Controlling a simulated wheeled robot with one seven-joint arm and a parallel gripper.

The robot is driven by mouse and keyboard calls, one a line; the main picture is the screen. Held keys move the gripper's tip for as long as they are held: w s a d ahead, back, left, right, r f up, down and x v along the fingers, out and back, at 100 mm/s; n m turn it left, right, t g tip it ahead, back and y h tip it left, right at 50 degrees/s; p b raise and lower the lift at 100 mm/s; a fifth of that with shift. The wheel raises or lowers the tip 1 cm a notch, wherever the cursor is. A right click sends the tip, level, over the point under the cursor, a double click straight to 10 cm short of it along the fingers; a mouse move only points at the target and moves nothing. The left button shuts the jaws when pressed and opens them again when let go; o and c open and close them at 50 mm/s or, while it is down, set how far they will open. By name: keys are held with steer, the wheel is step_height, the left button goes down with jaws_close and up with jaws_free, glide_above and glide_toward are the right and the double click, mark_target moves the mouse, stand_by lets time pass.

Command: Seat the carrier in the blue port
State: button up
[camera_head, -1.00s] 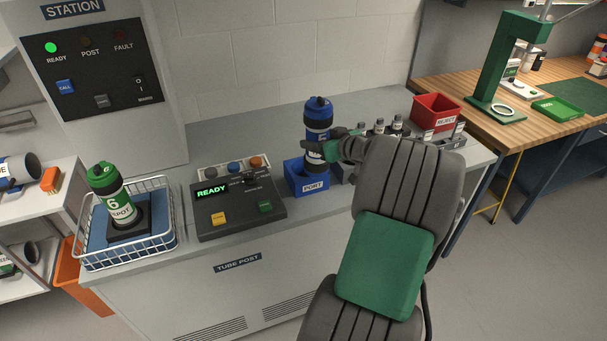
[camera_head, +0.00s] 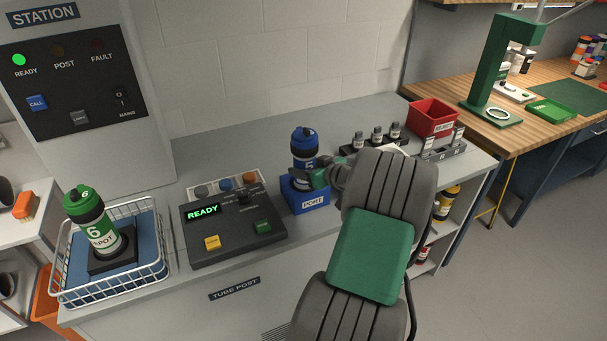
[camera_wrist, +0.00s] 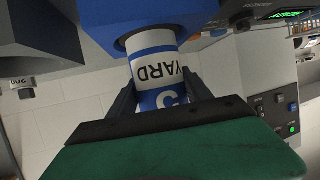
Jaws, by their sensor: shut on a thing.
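The blue-capped carrier (camera_head: 303,144), marked 5, stands upright at the blue port (camera_head: 307,198). Its lower end is hidden inside the port's square box. My gripper (camera_head: 322,174) is shut on the carrier around its middle, from the right side. In the wrist view the carrier (camera_wrist: 157,70) shows the word YARD between my gripper's fingers (camera_wrist: 160,98), and its end goes into the blue port (camera_wrist: 140,14). I cannot tell whether it rests on the port's bottom.
The control box (camera_head: 232,227) with a lit READY display is left of the port. A wire basket (camera_head: 160,268) holds a green-capped carrier (camera_head: 95,222). Small bottles (camera_head: 377,134) and a red bin (camera_head: 432,119) stand behind my arm to the right.

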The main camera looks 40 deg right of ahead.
steer(key=shift+f, duration=0.15)
steer(key=shift+w+f, duration=0.1)
steer(key=shift+f, duration=0.05)
steer(key=o, duration=1.6)
steer(key=shift+o, duration=0.2)
